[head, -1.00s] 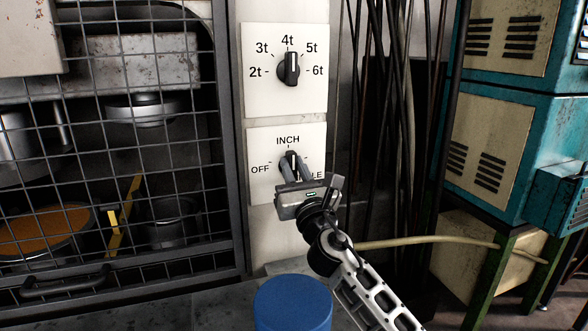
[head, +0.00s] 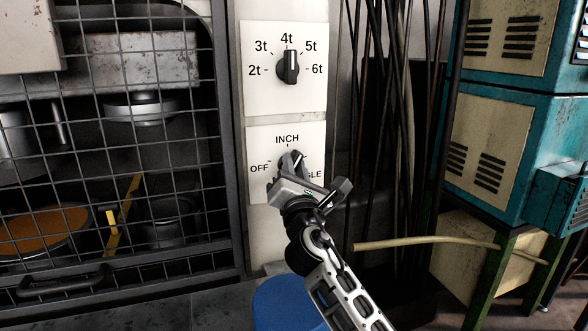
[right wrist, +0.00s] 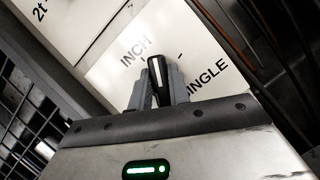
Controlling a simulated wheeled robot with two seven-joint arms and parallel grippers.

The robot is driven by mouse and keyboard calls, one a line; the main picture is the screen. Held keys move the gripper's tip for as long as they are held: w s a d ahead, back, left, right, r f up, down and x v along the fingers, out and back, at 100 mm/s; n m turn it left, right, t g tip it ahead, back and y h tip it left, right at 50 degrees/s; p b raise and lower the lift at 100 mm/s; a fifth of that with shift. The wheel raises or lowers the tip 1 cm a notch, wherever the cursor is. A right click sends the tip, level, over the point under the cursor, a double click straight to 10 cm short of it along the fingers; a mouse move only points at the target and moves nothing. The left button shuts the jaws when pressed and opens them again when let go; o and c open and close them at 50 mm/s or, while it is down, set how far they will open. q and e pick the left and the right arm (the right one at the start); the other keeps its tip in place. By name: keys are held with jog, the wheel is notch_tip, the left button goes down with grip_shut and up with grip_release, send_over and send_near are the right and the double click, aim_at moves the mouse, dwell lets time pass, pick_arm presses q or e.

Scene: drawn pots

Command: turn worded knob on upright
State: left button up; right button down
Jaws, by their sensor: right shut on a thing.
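The worded knob (right wrist: 153,72) is black with a white line. It sits on a white plate (head: 316,140) on the pale upright (head: 262,225), lettered OFF, INCH and SINGLE. In the right wrist view its line points between the INCH lettering and the mark beside SINGLE. My right gripper (head: 291,166) is shut on the knob, with a finger on either side; it also shows in the right wrist view (right wrist: 158,92). In the head view the gripper hides part of the knob and the start of SINGLE. My left gripper is not in view.
A numbered knob (head: 288,67) is on the plate above, pointing up at 4t. A mesh guard (head: 110,150) is on the left. Dark cables (head: 385,130) hang right of the upright, before teal cabinets (head: 515,150). A blue cylinder (head: 285,303) stands below.

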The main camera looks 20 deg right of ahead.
pick_arm(q)
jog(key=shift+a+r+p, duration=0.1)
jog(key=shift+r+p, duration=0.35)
jog(key=shift+p, duration=0.75)
pick_arm(e)
jog(key=m+g+h, duration=0.1)
jog(key=m, duration=0.2)
jog(key=m+g+h, duration=0.1)
jog(key=m, duration=0.3)
jog(key=m+g, duration=0.1)
jog(key=m, duration=0.2)
jog(key=shift+d+f+m+h, duration=0.1)
jog(key=shift+f+m+h, duration=0.2)
jog(key=shift+h, duration=0.1)
jog(key=shift+g, duration=0.3)
jog(key=c, duration=1.3)
grip_release()
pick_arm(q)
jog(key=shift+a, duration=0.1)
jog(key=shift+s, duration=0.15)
pick_arm(e)
jog(key=shift+s, duration=0.1)
